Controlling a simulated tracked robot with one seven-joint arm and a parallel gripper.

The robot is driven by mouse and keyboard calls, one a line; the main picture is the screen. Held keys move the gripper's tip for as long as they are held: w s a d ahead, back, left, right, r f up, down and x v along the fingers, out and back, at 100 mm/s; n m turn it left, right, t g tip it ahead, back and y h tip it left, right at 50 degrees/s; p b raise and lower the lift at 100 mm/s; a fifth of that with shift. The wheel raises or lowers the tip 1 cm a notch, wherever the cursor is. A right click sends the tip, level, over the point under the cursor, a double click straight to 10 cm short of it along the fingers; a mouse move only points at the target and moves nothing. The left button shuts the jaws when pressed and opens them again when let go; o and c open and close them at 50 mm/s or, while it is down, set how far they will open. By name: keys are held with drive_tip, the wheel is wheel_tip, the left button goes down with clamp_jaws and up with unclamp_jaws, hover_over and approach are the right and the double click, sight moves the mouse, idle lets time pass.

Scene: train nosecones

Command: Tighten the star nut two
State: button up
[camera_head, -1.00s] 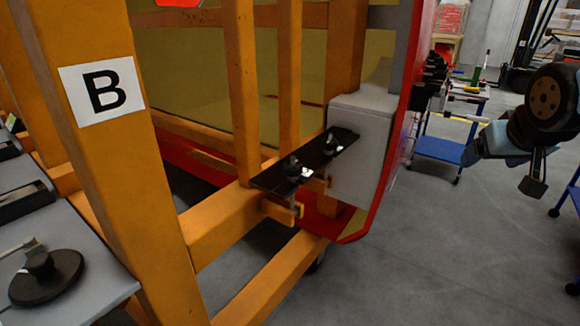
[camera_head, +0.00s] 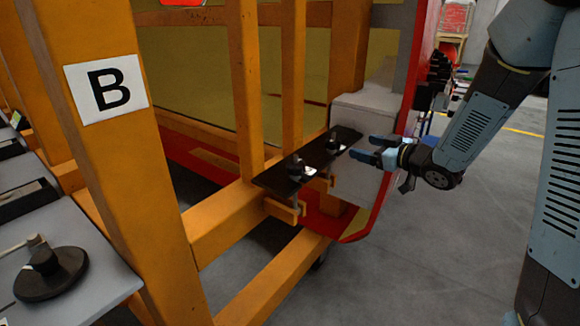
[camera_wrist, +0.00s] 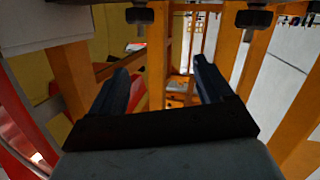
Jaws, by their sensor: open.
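A black plate (camera_head: 270,180) lies on the orange frame in the head view. Two dark star nuts stand on it, a nearer one (camera_head: 295,165) and a farther one (camera_head: 333,146), each beside a small bright piece. No label shows which is number two. My gripper (camera_head: 364,147) is at the plate's far right end, close to the farther nut, open and apart from both. In the wrist view my gripper (camera_wrist: 160,66) has its two blue fingers spread with nothing between them.
An orange post marked B (camera_head: 100,150) stands at the left. A pale box (camera_head: 365,110) and red panel edge (camera_head: 415,80) stand behind my gripper. Open floor (camera_head: 430,260) lies at the right.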

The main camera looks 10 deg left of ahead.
sight(291, 165)
drive_tip(key=s+a+f+n+g+y, duration=0.4)
drive_tip(key=s+a+f+g+y, duration=0.1)
drive_tip(key=s+a+f+g, duration=0.15)
drive_tip(key=a, duration=0.4)
drive_tip(key=w+a, duration=0.1)
drive_tip(key=a, duration=0.4)
drive_tip(key=w+a, duration=0.1)
drive_tip(key=a, duration=0.4)
drive_tip(key=shift+r, duration=0.25)
drive_tip(key=shift+w, duration=0.1)
drive_tip(key=c, duration=1)
